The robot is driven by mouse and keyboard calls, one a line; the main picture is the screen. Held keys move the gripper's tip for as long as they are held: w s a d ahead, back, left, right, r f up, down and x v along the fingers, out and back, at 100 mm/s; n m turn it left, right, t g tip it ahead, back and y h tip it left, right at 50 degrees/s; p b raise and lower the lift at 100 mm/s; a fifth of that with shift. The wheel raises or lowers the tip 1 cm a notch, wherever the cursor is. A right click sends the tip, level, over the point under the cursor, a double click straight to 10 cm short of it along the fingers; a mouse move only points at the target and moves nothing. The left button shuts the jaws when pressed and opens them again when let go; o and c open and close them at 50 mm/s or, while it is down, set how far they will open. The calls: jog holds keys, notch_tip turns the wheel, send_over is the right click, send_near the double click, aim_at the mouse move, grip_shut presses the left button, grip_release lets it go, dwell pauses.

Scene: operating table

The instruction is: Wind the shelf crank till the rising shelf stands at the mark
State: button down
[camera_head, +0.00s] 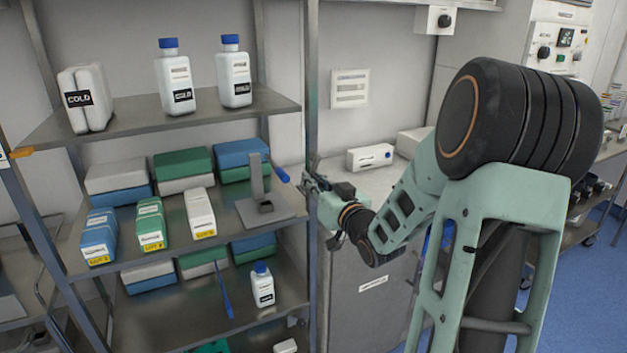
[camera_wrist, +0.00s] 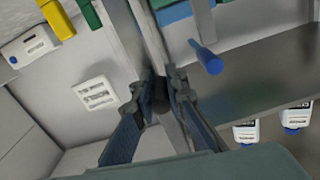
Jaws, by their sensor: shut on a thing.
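My gripper (camera_head: 312,182) is at the right front post of the shelf rack, beside the middle shelf. In the wrist view my gripper (camera_wrist: 160,92) has its fingers shut on a dark knob (camera_wrist: 160,104) by the post, apparently the crank's handle. The rest of the crank is hidden by the fingers and post. The upper shelf (camera_head: 135,122) carries a white COLD pack and two blue-capped bottles. An orange pointer (camera_head: 21,152) sits at its left front corner, close to a white plate (camera_head: 3,158) cut by the picture edge. I cannot read the mark there.
A grey stand with a blue-ended lever (camera_head: 281,175) is on the middle shelf (camera_head: 230,222), close left of my gripper. Boxes fill that shelf's left. A bottle (camera_head: 262,286) stands on the shelf below. A cabinet (camera_head: 370,290) is close right of the rack.

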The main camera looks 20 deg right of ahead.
jog(key=shift+a+r+m+p, duration=0.15)
jog(key=shift+a+m+p, duration=0.25)
jog(key=shift+m, duration=0.2)
dwell(0.5)
jog(key=shift+a+r+m+p, duration=0.35)
jog(key=shift+r+m+p, duration=0.5)
jog(key=shift+m+p, duration=1.15)
jog(key=shift+a+r+m+p, duration=0.35)
jog(key=shift+r+m+p, duration=0.8)
jog(key=shift+m, duration=1.45)
jog(key=shift+a+r+m+p, duration=0.35)
jog(key=shift+r+m+p, duration=0.25)
jog(key=shift+m+p, duration=1.5)
jog(key=shift+w+m, duration=0.1)
jog(key=shift+m, duration=0.3)
jog(key=c, duration=2)
grip_release()
jog(key=shift+o, duration=0.3)
jog(key=shift+f, duration=0.1)
